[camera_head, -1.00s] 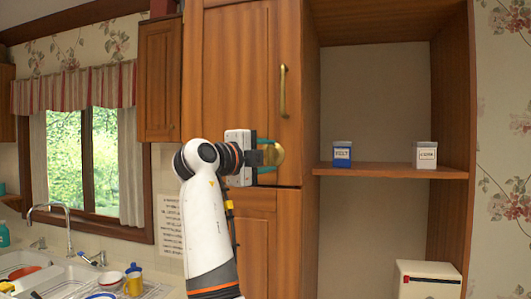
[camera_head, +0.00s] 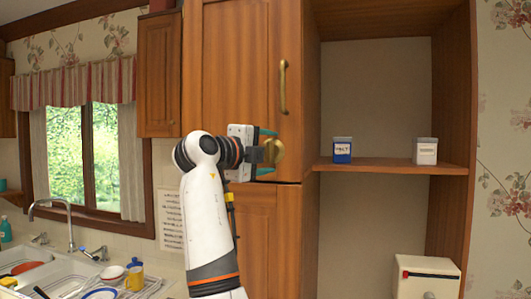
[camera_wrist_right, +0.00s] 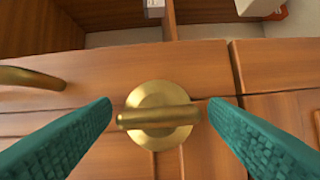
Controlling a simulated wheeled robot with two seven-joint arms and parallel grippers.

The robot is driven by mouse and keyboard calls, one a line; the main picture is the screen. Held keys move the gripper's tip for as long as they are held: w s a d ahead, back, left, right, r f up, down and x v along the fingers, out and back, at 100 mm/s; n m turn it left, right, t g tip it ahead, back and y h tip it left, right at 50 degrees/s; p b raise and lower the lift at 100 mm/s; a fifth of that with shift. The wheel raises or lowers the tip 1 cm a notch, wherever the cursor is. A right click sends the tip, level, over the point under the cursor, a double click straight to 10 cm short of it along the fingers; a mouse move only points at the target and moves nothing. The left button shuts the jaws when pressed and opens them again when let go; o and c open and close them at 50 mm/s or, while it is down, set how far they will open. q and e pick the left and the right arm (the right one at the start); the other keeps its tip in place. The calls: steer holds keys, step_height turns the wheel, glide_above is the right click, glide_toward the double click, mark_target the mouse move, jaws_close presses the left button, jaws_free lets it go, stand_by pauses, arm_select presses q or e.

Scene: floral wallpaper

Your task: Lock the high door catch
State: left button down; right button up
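The high door catch (camera_wrist_right: 160,110) is a round brass plate with a bar-shaped turn knob, on the wooden tall cupboard at the seam by the upper door's lower edge. In the head view the catch (camera_head: 276,152) shows just beyond my right gripper (camera_head: 266,152). In the right wrist view my right gripper's teal fingers (camera_wrist_right: 160,108) are spread wide, one on each side of the catch and apart from it. The knob's bar lies across the picture, its ends pointing roughly toward the two fingertips. My left gripper is not in view.
The upper door (camera_head: 235,60) looks closed and has a vertical brass handle (camera_head: 283,87) above the catch. To the right is an open shelf (camera_head: 390,168) with a blue-and-white canister (camera_head: 342,151) and a white canister (camera_head: 426,152). A sink (camera_head: 45,272) with dishes is at lower left.

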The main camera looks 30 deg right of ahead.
steer(key=b+v, duration=0.4)
steer(key=v, duration=0.8)
